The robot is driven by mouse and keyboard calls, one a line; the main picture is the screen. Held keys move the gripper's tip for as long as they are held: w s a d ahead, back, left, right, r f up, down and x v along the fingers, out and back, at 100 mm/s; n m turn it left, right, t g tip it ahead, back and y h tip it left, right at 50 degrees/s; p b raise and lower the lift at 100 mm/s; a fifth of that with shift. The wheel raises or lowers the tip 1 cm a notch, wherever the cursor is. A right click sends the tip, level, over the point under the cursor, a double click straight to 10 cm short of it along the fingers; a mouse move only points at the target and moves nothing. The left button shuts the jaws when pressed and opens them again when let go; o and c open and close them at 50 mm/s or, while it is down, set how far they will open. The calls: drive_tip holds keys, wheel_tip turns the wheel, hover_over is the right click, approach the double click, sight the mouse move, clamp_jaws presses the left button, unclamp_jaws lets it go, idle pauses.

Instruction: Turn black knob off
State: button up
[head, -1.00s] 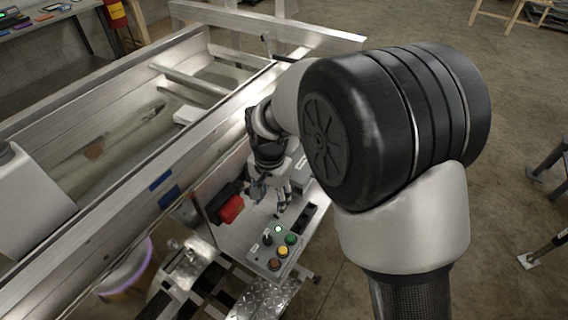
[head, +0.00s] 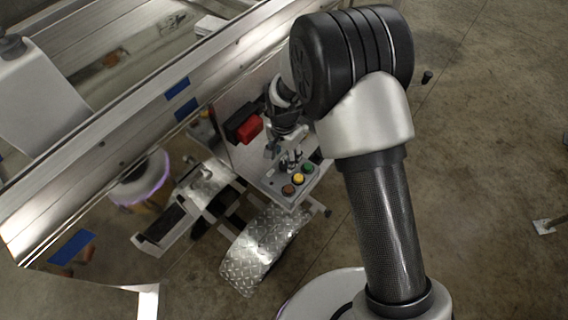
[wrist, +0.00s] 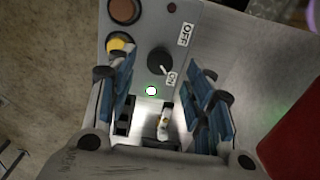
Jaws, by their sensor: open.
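The black knob (wrist: 159,60) is on a grey control box (wrist: 200,48) with OFF and ON labels. Its white pointer mark points toward ON. My gripper (wrist: 164,80) is open and empty, with blue-padded fingers on either side of the knob area, apart from the knob. In the head view my gripper (head: 286,158) is over the back part of the control box (head: 268,181) and hides the knob there.
Brown (head: 288,190), yellow (head: 299,179) and green (head: 308,169) buttons line the box's right side. A red block (head: 249,128) on a black mount stands left of my gripper. A diamond-plate fender (head: 265,245) lies in front. Floor to the right is open.

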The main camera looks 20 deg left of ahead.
sight(284, 164)
drive_tip(key=shift+f+b, duration=0.35)
drive_tip(key=shift+f, duration=1.25)
drive_tip(key=c, duration=1.1)
